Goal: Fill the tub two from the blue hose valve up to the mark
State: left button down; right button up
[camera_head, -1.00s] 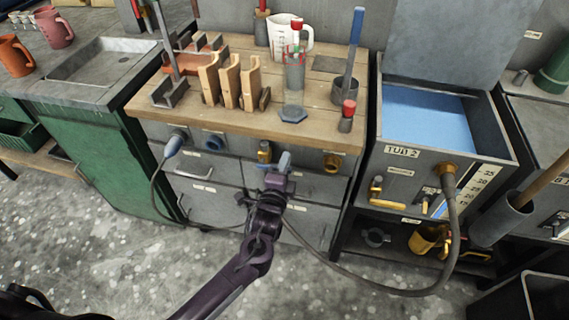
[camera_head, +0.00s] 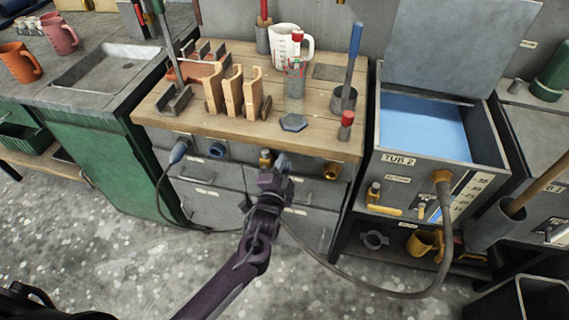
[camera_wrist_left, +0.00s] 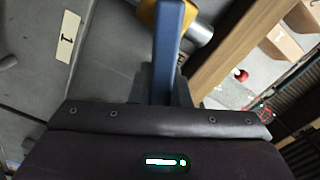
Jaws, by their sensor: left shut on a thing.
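Tub 2 (camera_head: 398,159) is a grey metal tub on the right with a raised lid, blue liquid (camera_head: 425,122) inside and a numbered scale (camera_head: 470,190) on its front. I cannot make out its mark. A dark hose (camera_head: 405,291) runs from its brass fitting (camera_head: 443,177) down towards the bench. My left gripper (camera_head: 281,168) is at the bench front, beside a small brass valve (camera_head: 266,158). It is shut on a blue bar-like handle (camera_wrist_left: 168,45); a yellow and grey fitting shows behind it in the left wrist view. My right gripper is out of view.
The wooden bench top (camera_head: 225,125) holds wooden racks, a white measuring jug (camera_head: 288,42) and rods in holders. A grey cylinder (camera_head: 492,228) stands right of the tub. Speckled floor is open in front.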

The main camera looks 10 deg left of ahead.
pick_arm(q)
jog(key=shift+a+r+n+p, duration=0.2)
jog(key=shift+r+n+p, duration=0.1)
jog(key=shift+n, duration=0.5)
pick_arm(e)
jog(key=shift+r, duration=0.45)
pick_arm(q)
jog(key=c, duration=1.4)
grip_release()
jog(key=shift+o, duration=0.2)
jog(key=shift+r, duration=0.1)
jog(key=shift+w+a, duration=0.1)
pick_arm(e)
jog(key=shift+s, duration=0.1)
